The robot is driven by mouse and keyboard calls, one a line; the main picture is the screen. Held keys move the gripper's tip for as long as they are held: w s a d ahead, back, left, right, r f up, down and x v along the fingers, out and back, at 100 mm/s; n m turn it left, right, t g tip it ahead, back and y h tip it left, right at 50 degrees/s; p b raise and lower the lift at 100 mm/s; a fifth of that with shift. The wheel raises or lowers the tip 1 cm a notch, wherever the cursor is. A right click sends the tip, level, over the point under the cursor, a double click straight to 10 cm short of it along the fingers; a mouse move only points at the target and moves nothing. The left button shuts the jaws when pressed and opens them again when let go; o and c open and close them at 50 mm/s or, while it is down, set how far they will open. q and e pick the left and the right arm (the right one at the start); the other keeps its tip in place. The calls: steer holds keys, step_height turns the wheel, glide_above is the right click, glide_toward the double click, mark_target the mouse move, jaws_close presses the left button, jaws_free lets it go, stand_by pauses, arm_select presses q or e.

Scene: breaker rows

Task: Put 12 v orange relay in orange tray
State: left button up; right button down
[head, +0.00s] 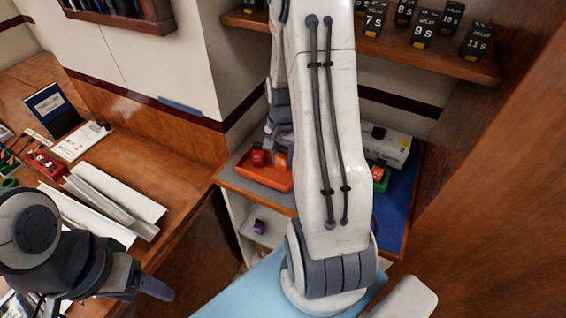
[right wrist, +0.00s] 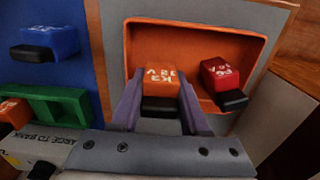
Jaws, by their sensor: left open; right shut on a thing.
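The orange relay (right wrist: 160,78), marked K3 12 V with a black base, is between the fingers of my right gripper (right wrist: 160,92). My right gripper is shut on it and holds it over or inside the orange tray (right wrist: 200,45); I cannot tell whether it touches the floor. A red relay (right wrist: 218,76) lies in the tray to its right. My left gripper (head: 155,289) is open and empty at the lower left.
A green tray (right wrist: 62,107) and a blue relay (right wrist: 52,40) on a blue mat (right wrist: 85,75) are left of the orange tray. A shelf (head: 440,55) with several black relays hangs above. A purple piece (head: 259,227) lies below.

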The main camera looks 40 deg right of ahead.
steer(key=shift+f, duration=1)
steer(key=shift+f, duration=0.15)
steer(key=c, duration=0.7)
jaws_free()
